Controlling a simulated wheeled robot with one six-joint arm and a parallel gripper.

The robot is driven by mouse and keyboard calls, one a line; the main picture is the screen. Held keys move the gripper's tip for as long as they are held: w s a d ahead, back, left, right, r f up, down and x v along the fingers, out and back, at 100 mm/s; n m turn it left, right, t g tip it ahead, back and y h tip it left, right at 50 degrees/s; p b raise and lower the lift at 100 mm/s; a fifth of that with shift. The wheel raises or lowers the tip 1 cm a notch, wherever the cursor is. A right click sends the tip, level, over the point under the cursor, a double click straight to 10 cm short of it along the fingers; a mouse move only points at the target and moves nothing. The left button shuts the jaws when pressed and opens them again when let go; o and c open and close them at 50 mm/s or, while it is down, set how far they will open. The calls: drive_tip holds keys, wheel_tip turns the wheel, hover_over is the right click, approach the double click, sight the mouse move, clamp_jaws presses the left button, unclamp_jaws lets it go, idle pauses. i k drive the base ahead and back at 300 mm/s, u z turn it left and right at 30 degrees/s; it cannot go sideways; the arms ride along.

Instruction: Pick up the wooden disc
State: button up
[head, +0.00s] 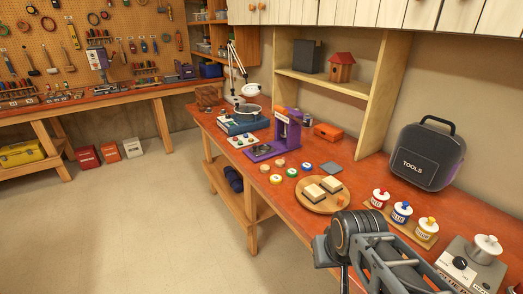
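A round wooden board (313,206) lies flat on the orange-red workbench, right of its middle. My arm reaches in from the lower right, in front of the bench, with a dark ringed joint close below the board in the picture. A grey part at its end (322,250) may be my gripper. I cannot make out fingertips or anything held.
Several small coloured round pieces (291,172) lie left of the board, beside a purple press (286,135). Several labelled pots (401,212) and a dark tool case (424,157) stand to the right.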

sight(265, 169)
drive_tip(key=u, duration=0.4)
drive_tip(key=i, duration=0.4)
drive_tip(key=u, duration=0.65)
drive_tip(key=i, duration=0.95)
drive_tip(key=z, duration=0.4)
